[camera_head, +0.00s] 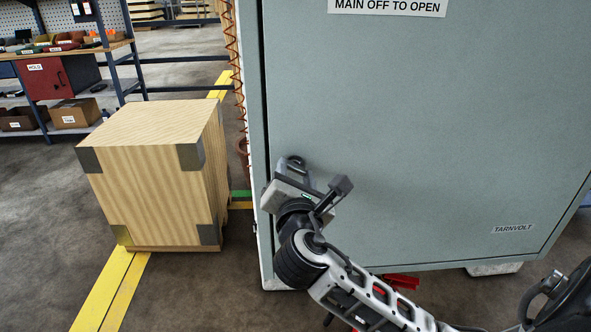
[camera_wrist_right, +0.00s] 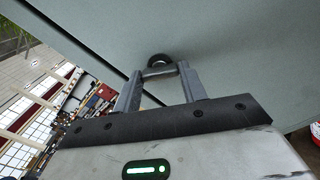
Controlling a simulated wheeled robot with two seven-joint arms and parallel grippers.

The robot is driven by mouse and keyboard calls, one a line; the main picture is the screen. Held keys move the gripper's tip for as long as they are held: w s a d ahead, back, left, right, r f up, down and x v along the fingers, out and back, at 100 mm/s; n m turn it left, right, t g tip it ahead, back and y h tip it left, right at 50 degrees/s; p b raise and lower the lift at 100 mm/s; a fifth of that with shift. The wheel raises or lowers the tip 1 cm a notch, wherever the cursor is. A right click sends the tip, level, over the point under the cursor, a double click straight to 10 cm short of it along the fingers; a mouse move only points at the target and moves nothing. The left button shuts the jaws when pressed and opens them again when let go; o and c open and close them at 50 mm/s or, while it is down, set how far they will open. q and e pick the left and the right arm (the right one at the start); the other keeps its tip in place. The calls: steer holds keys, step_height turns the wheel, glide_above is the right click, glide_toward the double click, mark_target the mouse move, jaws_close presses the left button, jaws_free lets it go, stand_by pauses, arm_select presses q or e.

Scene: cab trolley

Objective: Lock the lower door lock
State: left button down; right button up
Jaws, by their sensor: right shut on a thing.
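The grey-green cabinet door (camera_head: 430,130) fills the right of the head view. Its lower lock (camera_wrist_right: 160,59) shows in the right wrist view as a small dark round part on the door face with a pale piece between my fingers. My right gripper (camera_wrist_right: 161,73) is shut on this lock, with one finger on each side. In the head view my right gripper (camera_head: 294,167) is at the door's lower left, close to its left edge, and mostly hides the lock. I cannot tell which way the lock is turned. My left gripper is not in view.
A wooden crate (camera_head: 150,180) with dark corner plates stands on the floor left of the cabinet. A workbench with a red box (camera_head: 48,77) is at the back left. A coiled orange cable (camera_head: 237,90) hangs along the cabinet's left side. Floor between bench and crate is clear.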

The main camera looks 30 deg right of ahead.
steer(key=m, duration=0.5)
steer(key=shift+m, duration=0.3)
steer(key=m, duration=0.5)
steer(key=shift+m, duration=0.4)
steer(key=shift+m+b, duration=0.3)
steer(key=o, duration=1)
